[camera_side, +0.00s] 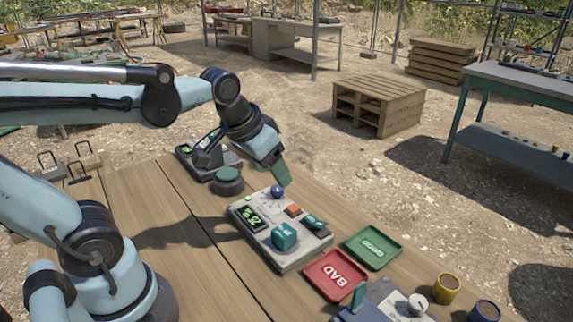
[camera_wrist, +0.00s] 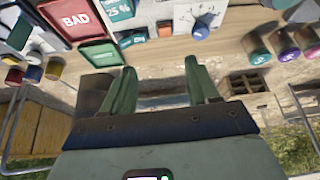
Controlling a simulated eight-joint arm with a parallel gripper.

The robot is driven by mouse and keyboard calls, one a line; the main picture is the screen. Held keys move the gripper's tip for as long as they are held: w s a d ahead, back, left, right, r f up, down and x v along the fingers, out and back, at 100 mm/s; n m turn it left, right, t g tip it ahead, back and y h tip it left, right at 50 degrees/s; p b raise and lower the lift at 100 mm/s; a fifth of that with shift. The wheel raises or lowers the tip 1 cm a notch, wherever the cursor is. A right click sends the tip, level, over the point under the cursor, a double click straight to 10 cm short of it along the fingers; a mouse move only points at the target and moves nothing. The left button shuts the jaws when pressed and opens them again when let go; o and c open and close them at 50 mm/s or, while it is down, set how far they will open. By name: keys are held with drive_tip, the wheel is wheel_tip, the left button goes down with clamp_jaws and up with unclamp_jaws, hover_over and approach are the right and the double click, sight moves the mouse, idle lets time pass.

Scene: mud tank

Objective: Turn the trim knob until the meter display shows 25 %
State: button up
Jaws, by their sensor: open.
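A light grey meter box (camera_side: 268,245) sits on the wooden table in the side view. Its small dark display (camera_side: 252,217) has green digits too small to read. A blue round knob (camera_side: 277,190) stands at its far edge; I cannot tell for sure that it is the trim knob. A teal block (camera_side: 284,237) sits on the box. My gripper (camera_side: 281,177) is just above the blue knob, pointing down. In the wrist view my gripper (camera_wrist: 160,68) is open and empty, with the blue knob (camera_wrist: 200,31) beyond the right fingertip. A teal face there (camera_wrist: 118,10) reads 25 %.
An orange button (camera_side: 293,210) and a teal lever (camera_side: 314,222) are on the box. Red BAD (camera_side: 335,275) and green GOOD (camera_side: 373,249) trays lie to its right. A dark device (camera_side: 208,160) stands behind. Yellow (camera_side: 446,289) and blue (camera_side: 486,311) cups stand at the front right.

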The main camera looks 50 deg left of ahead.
drive_tip(key=shift+s+d+f+m+t, duration=0.3)
drive_tip(key=shift+s+d+f+t, duration=0.75)
drive_tip(key=shift+s, duration=0.15)
